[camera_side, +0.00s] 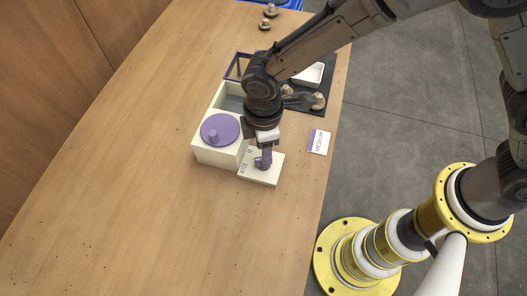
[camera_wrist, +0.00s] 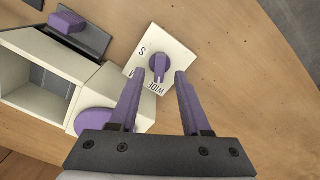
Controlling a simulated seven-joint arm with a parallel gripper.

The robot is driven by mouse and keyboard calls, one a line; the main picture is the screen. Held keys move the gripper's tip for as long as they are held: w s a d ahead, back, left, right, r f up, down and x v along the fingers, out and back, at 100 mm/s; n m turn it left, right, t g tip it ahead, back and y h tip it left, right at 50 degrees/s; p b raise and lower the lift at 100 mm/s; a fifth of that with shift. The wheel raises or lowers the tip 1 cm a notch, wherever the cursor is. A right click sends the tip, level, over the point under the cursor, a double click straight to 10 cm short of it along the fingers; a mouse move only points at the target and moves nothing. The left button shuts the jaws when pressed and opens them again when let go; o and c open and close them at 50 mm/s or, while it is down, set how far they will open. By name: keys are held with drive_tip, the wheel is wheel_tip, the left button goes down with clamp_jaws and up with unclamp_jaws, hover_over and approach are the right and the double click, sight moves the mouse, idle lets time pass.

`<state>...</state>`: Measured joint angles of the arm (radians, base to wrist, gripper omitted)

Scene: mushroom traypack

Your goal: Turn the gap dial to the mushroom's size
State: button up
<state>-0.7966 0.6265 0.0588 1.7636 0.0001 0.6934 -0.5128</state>
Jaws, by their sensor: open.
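The gap dial is a purple knob (camera_wrist: 159,66) on a white plate (camera_wrist: 174,50) with dark lettering. In the wrist view an "S" is at the knob's upper left and "WIDE" is below it. The knob's long axis runs roughly up and down there; I cannot tell which mark it points to. My gripper (camera_wrist: 159,74) is open, with one purple finger on each side of the knob and visible space between. In the side view my gripper (camera_side: 264,160) is low over the plate (camera_side: 260,179) and hides the knob. A white card (camera_side: 319,142) appears to read "MEDIUM".
A cream box (camera_side: 215,155) with a purple disc (camera_side: 220,129) stands beside the plate. Behind are a dark mat (camera_side: 316,111) with mushrooms (camera_side: 318,101) and a white tray (camera_side: 310,75). More mushrooms (camera_side: 264,25) lie far back. The table's left and front are clear.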

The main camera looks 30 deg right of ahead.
drive_tip(key=shift+f, duration=1.1)
clamp_jaws()
